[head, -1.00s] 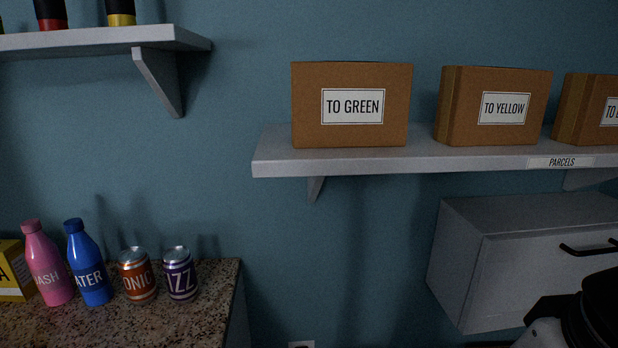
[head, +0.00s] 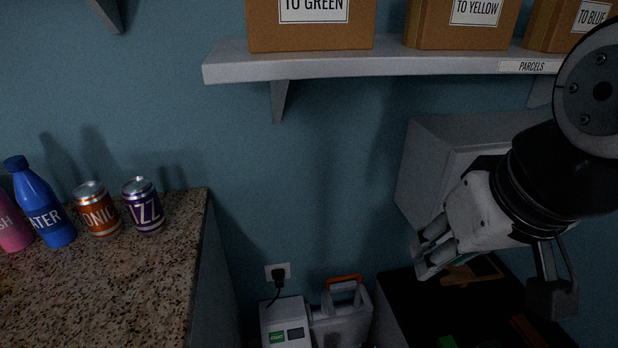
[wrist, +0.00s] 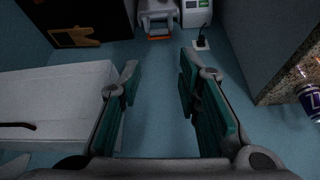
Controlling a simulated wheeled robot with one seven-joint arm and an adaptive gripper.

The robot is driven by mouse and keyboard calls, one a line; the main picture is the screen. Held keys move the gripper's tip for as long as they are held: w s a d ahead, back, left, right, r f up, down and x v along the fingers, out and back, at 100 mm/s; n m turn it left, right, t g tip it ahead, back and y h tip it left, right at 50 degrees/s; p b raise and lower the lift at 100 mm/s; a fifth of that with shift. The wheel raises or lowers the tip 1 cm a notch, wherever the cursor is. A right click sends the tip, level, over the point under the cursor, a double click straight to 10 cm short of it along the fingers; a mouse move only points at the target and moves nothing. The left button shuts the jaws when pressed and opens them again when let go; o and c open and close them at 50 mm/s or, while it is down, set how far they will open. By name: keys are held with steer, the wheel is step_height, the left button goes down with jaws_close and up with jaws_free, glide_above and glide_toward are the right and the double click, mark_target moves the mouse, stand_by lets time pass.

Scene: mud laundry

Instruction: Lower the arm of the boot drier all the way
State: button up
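A pale grey device, likely the boot drier (head: 341,325), stands low by the wall in the head view, cut off by the bottom edge. An orange bar (head: 344,279) tops its raised part. A white unit with a green label and a small display (head: 286,326) is beside it. In the wrist view the grey device (wrist: 157,14) is at the top edge, with the orange bar below it. Whether this bar is the drier's arm I cannot tell. My gripper (head: 428,256) is above and to the right of the device, apart from it. Its fingers (wrist: 158,66) are open and empty.
A speckled counter (head: 110,290) with cans and bottles stands at left. A parcel shelf (head: 400,64) and a grey wall cabinet (head: 432,165) are behind my arm. A dark-topped unit (head: 400,295) is under my gripper. A plugged socket (head: 277,271) is on the wall.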

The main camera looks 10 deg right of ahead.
steer(key=w+f+m+b, duration=0.2)
steer(key=w+f+b, duration=0.6)
steer(key=w+f, duration=0.1)
steer(key=m+g, duration=0.3)
steer(key=m, duration=1.2)
glide_above(348, 276)
steer(key=s, duration=0.3)
step_height(348, 276, down, 30)
steer(key=w+f+b, duration=0.1)
steer(key=f, duration=0.3)
steer(key=f+b, duration=0.2)
steer(key=f, duration=0.2)
steer(key=w+f+b, duration=0.1)
steer(key=f, duration=0.4)
steer(key=shift+w+b, duration=0.3)
steer(key=shift+w, duration=0.05)
steer(key=shift+c, duration=0.5)
jaws_close()
